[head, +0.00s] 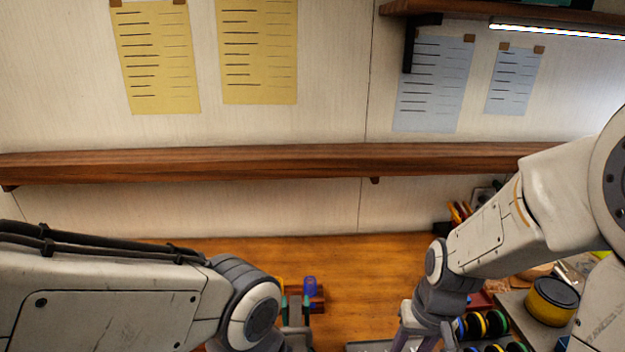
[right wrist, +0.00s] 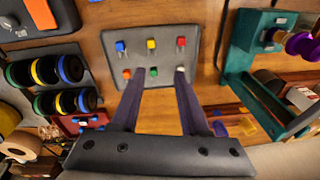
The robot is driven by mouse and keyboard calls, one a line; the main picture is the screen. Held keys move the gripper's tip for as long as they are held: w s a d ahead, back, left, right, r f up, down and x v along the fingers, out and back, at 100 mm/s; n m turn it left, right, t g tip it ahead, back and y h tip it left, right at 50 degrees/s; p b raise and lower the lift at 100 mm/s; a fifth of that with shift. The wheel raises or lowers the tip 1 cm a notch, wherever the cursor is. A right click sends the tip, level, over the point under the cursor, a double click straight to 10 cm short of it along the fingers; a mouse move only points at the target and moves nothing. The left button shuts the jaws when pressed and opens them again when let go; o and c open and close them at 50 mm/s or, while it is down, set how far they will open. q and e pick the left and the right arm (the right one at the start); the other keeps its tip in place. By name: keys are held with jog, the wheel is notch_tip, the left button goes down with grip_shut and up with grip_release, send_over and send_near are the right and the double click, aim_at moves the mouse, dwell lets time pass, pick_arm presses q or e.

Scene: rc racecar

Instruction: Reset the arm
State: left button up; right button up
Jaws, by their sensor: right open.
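My right arm (head: 500,235) comes in from the right in the head view, bent downward at its wrist. My right gripper (right wrist: 159,75) is open in the right wrist view, its two dark fingers apart with nothing between them. The fingertips are over a grey board (right wrist: 205,45) with several coloured blocks or knobs; I cannot tell whether they touch it. In the head view the right gripper's lower part is cut off by the bottom edge.
Black wheels with coloured rims (right wrist: 65,101) lie left of the board in the right wrist view. A teal fixture (right wrist: 250,70) stands to the right. A yellow tin (head: 551,300) is at the right in the head view. A wooden shelf (head: 260,163) crosses the wall above the bench.

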jog(key=s+a+r+n, duration=0.3)
jog(key=s+a+n, duration=0.1)
jog(key=s+a, duration=0.2)
jog(key=s+a+r+n+g, duration=0.1)
jog(key=s+a+r+n, duration=0.2)
jog(key=s+a, duration=0.3)
jog(key=shift+s+a+r+n, duration=0.3)
jog(key=shift+s+n, duration=0.15)
jog(key=shift+n, duration=0.35)
